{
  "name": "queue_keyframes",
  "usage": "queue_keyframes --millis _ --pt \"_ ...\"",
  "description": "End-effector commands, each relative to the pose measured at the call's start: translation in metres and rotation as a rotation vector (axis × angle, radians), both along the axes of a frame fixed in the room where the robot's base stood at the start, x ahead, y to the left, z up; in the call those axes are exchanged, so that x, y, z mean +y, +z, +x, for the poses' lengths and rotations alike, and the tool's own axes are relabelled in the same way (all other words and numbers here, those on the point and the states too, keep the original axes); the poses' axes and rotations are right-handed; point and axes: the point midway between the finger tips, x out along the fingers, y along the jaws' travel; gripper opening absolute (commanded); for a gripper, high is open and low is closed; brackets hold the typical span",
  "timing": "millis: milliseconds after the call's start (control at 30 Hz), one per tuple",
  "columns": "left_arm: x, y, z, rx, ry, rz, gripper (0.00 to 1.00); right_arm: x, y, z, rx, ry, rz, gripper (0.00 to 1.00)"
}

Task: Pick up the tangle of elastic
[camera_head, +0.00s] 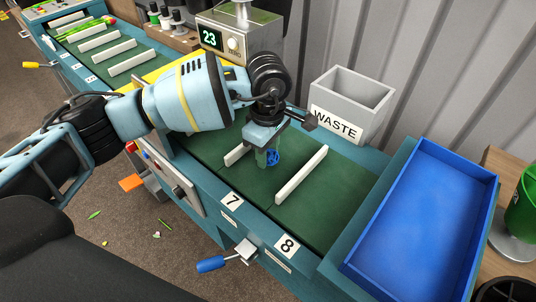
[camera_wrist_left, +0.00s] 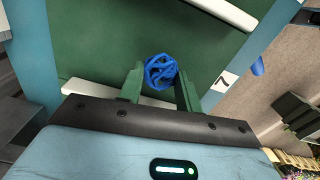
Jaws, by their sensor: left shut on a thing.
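The tangle of elastic is a small ball of blue loops; in the head view the tangle (camera_head: 273,157) is at the fingertips over the green belt, between two white dividers. My left gripper (camera_head: 267,158) points down and is shut on it. In the left wrist view the tangle (camera_wrist_left: 160,72) sits between the tips of the two green fingers of my left gripper (camera_wrist_left: 160,82). I cannot tell whether the tangle touches the belt. My right gripper is not in view.
A grey bin marked WASTE (camera_head: 376,96) stands behind the belt. A blue tray (camera_head: 415,235) is at the right. White dividers (camera_head: 302,174) stand up from the green belt (camera_head: 340,190). A scale reading 23 (camera_head: 211,38) is at the back. Levers stick out in front.

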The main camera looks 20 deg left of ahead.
Motion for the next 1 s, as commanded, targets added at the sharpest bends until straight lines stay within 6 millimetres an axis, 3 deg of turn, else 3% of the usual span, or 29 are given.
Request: queue_keyframes --millis 100,700,1000 --pt "0.0 0.02 0.001 -0.004 -0.001 -0.001 0.13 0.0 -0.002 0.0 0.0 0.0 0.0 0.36" --pt "0.066 0.029 -0.105 0.0 0.001 0.002 0.13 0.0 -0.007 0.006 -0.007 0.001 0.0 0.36" --pt "0.083 0.033 -0.132 -0.001 0.001 0.0 0.13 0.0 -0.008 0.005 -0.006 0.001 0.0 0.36"
